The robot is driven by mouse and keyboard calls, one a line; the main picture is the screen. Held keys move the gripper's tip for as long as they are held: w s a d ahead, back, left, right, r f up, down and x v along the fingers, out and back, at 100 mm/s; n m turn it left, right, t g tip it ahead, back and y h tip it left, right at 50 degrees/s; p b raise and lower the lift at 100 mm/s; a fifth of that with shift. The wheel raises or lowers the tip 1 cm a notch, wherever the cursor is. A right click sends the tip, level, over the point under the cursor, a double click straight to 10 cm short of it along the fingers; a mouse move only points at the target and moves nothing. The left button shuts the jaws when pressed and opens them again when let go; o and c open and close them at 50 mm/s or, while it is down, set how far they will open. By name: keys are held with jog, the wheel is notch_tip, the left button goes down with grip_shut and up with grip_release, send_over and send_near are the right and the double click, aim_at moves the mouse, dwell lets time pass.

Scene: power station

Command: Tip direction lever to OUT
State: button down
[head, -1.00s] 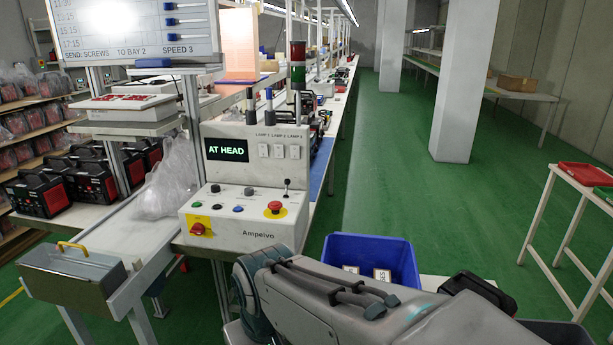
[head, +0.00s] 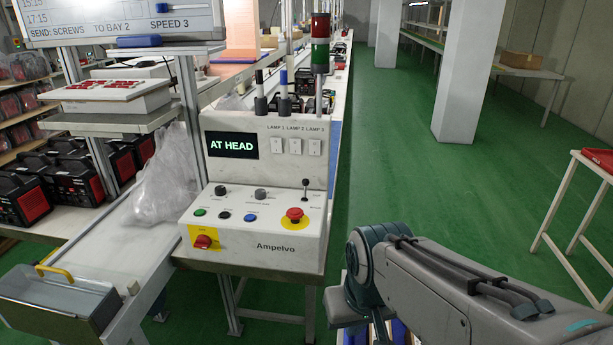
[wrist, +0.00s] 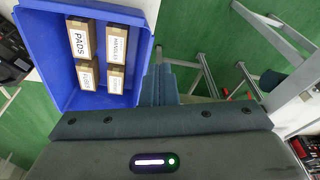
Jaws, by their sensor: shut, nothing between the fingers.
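The control box (head: 262,262) marked "Ampelvo" stands on a bench in the head view. A small lever (head: 305,188) with a dark ball knob rises near the right end of its sloped top, behind the red mushroom button (head: 295,214). It looks nearly upright; the labels beside it are too small to read surely. In the wrist view my gripper (wrist: 159,78) is shut and empty, beside a blue bin and well away from the lever. The lever is not in the wrist view. In the head view my arm is right of the control box and my fingers cannot be made out.
The display (head: 230,145) reads "AT HEAD". A rotary red switch (head: 203,242) and several buttons share the panel. A signal tower (head: 320,60) stands behind it. A blue bin (wrist: 143,75) holds several labelled boxes.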

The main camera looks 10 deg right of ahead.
jog(key=shift+w, duration=0.1)
jog(key=m+t+y, duration=0.7)
jog(key=m+y, duration=0.1)
jog(key=m, duration=1)
send_near(305, 189)
jog(key=d, duration=0.1)
jog(key=d+r, duration=0.1)
jog(key=d, duration=0.2)
jog(key=shift+w+d+r+p, duration=0.1)
jog(key=shift+d+r+p, duration=0.1)
jog(key=shift+r+p, duration=0.15)
jog(key=shift+a+f, duration=0.1)
jog(key=p+x, duration=0.1)
jog(key=x, duration=0.9)
jog(key=shift+a+f+n+b, duration=0.15)
jog(key=shift+n+b, duration=0.15)
jog(key=shift+b, duration=0.55)
